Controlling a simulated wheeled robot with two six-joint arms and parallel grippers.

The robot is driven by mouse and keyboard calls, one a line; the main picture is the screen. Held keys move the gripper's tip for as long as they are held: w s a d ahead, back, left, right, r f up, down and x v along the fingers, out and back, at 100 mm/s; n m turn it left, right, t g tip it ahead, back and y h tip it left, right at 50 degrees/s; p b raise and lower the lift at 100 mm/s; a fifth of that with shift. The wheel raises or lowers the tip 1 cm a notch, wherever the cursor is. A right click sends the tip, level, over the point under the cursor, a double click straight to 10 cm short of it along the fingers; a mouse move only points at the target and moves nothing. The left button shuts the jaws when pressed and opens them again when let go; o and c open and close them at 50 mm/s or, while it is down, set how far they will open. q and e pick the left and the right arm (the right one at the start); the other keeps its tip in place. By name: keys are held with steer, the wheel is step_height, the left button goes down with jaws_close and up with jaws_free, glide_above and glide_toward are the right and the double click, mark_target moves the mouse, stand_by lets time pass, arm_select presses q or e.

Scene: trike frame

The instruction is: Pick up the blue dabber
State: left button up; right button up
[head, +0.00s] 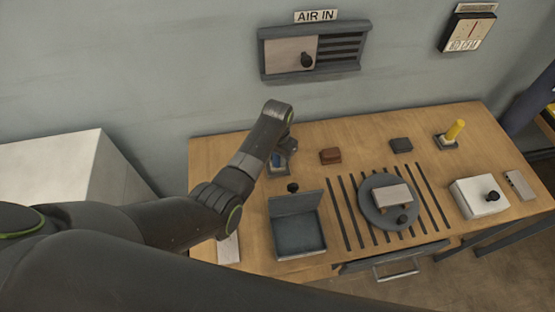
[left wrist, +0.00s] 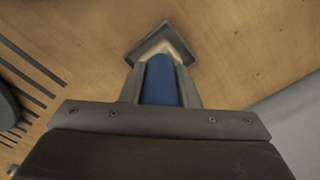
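The blue dabber (head: 276,160) stands at the back left of the wooden table, in a small dark square holder (head: 287,171). My left gripper (head: 282,152) is over it, pointing down, and partly hides it in the head view. In the left wrist view the blue handle (left wrist: 161,82) lies between the two fingers, which press close on both sides with no clear gap. The square holder (left wrist: 152,40) shows beyond the fingertips, with a pale part at the foot of the handle. My right gripper is not in view.
A grey open-lidded box (head: 299,236) stands in front of the holder, with a black knob (head: 292,187) behind it. A brown block (head: 330,156) is to the right. A turntable (head: 371,207) and a yellow dabber (head: 455,130) stand farther right. The wall is close behind.

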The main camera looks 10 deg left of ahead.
arm_select(q)
steer(key=c, duration=0.4)
steer(key=shift+r, duration=0.1)
step_height(320, 180, up, 10)
steer(key=shift+f+b, duration=0.1)
steer(key=shift+b, duration=0.45)
